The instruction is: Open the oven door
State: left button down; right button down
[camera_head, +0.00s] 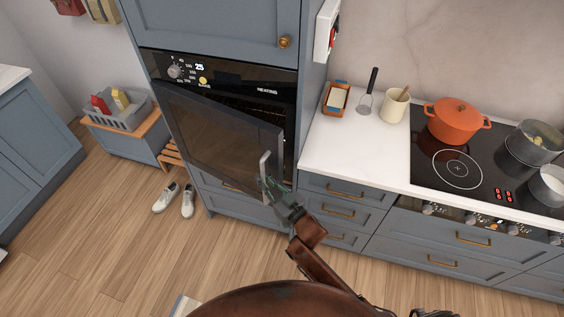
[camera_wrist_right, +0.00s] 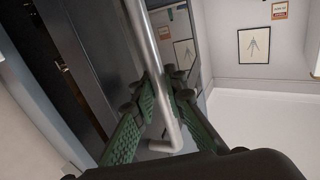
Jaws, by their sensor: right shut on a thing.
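The oven (camera_head: 222,72) is built into a tall blue-grey cabinet, with a lit black control panel. Its dark glass door (camera_head: 215,130) stands part-way open, hinged at the left, with its right edge swung out. A gap to the dark interior shows behind that edge. The vertical metal handle (camera_head: 265,168) sits near the free edge; it also crosses the right wrist view (camera_wrist_right: 151,60). My right gripper (camera_head: 268,186) is shut on the lower part of the handle, its green-padded fingers (camera_wrist_right: 160,103) on both sides of the bar.
A white counter (camera_head: 345,147) with a cooktop, orange pot (camera_head: 456,120) and utensil cup (camera_head: 394,106) lies to the right. White shoes (camera_head: 175,199) stand on the floor left of the oven, near a low bench with a grey basket (camera_head: 121,115). Floor in front is mostly clear.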

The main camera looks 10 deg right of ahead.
jog(key=s+a, duration=0.5)
jog(key=a, duration=0.1)
jog(key=shift+s+a+f+p, duration=0.25)
jog(key=shift+a+p, duration=0.1)
jog(key=shift+a, duration=0.05)
jog(key=c, duration=2)
grip_release()
jog(key=shift+r, duration=0.2)
jog(key=shift+o, duration=0.2)
jog(key=v, duration=1.2)
jog(key=shift+c, duration=0.4)
